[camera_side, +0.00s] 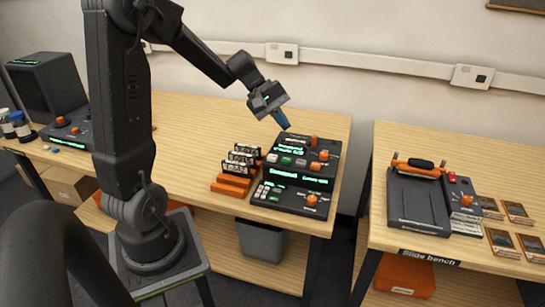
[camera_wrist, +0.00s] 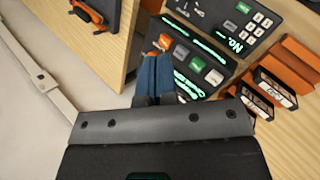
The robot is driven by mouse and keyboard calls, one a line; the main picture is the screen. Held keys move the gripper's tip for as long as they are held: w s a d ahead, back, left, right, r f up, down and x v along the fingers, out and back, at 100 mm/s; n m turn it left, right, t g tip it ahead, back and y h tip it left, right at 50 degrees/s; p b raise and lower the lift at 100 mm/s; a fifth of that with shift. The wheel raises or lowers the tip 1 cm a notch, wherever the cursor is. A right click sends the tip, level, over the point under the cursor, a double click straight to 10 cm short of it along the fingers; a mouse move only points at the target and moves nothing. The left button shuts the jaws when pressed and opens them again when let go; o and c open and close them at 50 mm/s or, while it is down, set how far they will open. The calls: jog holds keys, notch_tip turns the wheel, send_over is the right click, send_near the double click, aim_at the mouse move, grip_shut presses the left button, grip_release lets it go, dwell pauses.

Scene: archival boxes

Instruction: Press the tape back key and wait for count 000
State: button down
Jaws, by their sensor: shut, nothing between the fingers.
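The tape machine (camera_side: 303,158) is a dark console on the middle bench with a green display, a row of small keys (camera_side: 287,160) and orange knobs. In the wrist view its keys (camera_wrist: 197,64) are orange, grey, white and green. I cannot tell which key is tape back, and the count is too small to read. My gripper (camera_side: 283,122) has blue fingers, shut and empty, above the console's back edge. In the wrist view the fingers (camera_wrist: 153,75) cover part of the console. I see no key being touched.
A second console (camera_side: 292,193) with a keypad and knob sits in front. Orange racks (camera_side: 234,182) holding cassettes stand close on the left. A gap separates this bench from the slide bench (camera_side: 430,261) on the right. Bench top left of the racks is clear.

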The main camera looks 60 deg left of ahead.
aim_at(271, 157)
jog(key=w+a+f+n+t, duration=0.1)
jog(key=a+f+n, duration=0.3)
jog(key=a, duration=0.4)
jog(key=shift+a+f+t, duration=0.15)
jog(key=shift+a+t, duration=0.15)
jog(key=shift+t, duration=0.2)
jog(key=shift+w+f, duration=0.1)
jog(key=shift+f, duration=4.3)
jog(key=shift+f, duration=0.15)
jog(key=shift+f, duration=0.25)
jog(key=shift+f, duration=0.45)
jog(key=shift+r, duration=0.9)
